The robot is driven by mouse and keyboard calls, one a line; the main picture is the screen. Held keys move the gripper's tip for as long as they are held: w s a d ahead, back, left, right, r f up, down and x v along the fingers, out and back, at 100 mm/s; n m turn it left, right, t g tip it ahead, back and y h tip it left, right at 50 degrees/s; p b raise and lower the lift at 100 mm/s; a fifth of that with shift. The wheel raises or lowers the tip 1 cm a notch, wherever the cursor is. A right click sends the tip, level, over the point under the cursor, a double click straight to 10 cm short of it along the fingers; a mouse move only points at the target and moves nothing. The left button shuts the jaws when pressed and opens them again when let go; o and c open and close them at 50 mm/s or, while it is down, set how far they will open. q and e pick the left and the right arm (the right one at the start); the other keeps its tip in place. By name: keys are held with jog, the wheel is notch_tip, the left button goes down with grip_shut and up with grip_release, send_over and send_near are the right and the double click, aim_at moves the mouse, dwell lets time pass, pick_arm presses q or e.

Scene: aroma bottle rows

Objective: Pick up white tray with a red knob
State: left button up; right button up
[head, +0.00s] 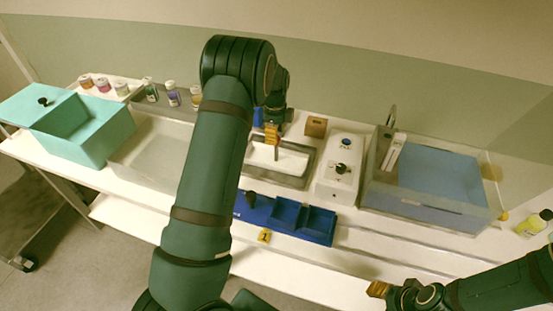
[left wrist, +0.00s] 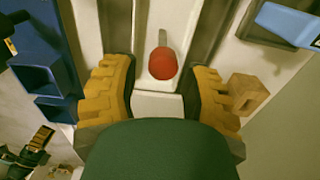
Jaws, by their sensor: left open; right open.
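The white tray (head: 290,160) lies in a grey recess on the bench, below my left gripper (head: 273,131) in the head view. In the left wrist view the white tray (left wrist: 180,20) shows with its round red knob (left wrist: 163,64). My left gripper (left wrist: 160,92) is open, with its yellow fingers on either side of the knob and a gap to each. Whether the fingertips are at the knob's height is hard to tell. My right gripper (head: 378,289) is open and empty at the lower right, away from the tray.
A blue divided box (head: 303,220) stands in front of the tray. A white device with a black knob (head: 339,168) is to its right, then a clear bin with blue contents (head: 440,175). A small brown block (head: 316,126) sits behind. Teal boxes (head: 85,130) are far left.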

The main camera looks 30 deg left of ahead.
pick_arm(q)
send_over(276, 160)
jog(key=shift+w+a+f, duration=0.1)
jog(key=shift+w+f, duration=0.05)
jog(key=shift+f, duration=1.6)
jog(key=shift+w+f, duration=0.1)
jog(key=shift+f, duration=1.65)
grip_shut()
